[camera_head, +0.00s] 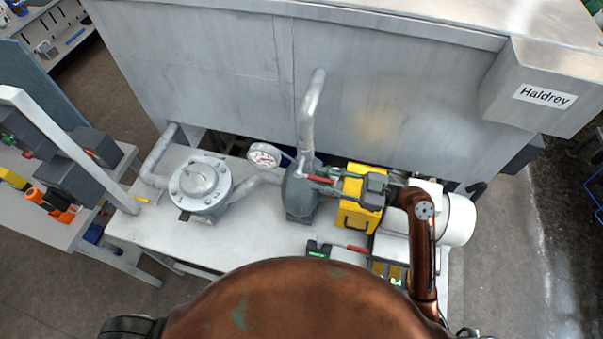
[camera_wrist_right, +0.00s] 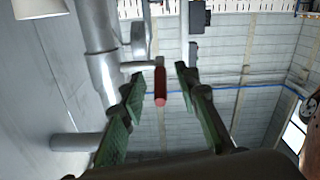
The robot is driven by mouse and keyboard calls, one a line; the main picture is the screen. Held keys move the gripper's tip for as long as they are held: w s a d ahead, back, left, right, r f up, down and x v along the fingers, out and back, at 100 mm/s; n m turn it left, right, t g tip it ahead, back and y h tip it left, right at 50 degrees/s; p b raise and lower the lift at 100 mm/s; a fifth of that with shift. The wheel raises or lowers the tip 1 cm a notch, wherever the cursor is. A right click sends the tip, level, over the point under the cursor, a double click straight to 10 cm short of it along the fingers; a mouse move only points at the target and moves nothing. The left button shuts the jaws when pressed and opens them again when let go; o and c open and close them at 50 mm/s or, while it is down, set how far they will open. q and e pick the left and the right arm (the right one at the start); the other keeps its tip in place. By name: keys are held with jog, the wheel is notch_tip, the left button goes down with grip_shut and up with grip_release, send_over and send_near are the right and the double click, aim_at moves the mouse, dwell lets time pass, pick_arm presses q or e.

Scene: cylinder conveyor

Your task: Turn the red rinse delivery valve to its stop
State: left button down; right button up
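The red valve handle (camera_head: 321,179) is on the pipework just above the grey pump body (camera_head: 300,197), at the foot of the upright pipe (camera_head: 312,100). In the right wrist view the red handle (camera_wrist_right: 160,87) hangs from a light metal arm. My right gripper (camera_head: 328,179) reaches in from the right. In the wrist view its two green-padded fingers (camera_wrist_right: 160,78) are open, one on each side of the red handle, with a visible gap on both sides. The fingers partly cover the handle in the head view. My left gripper is not in view.
A yellow box (camera_head: 355,217) stands right of the pump, and a white cylinder (camera_head: 457,219) lies beyond it. A gauge (camera_head: 264,156) and a round flanged housing (camera_head: 200,180) are left. Another red-handled item (camera_head: 355,248) lies at the bench front. A big grey cabinet (camera_head: 210,55) stands behind.

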aim_at(301, 174)
jog(key=a, duration=0.2)
jog(key=a+p, duration=0.1)
jog(key=a, duration=0.1)
jog(key=w+a, duration=0.1)
jog(key=a, duration=0.1)
jog(key=shift+a, duration=0.1)
grip_shut()
dwell(0.6)
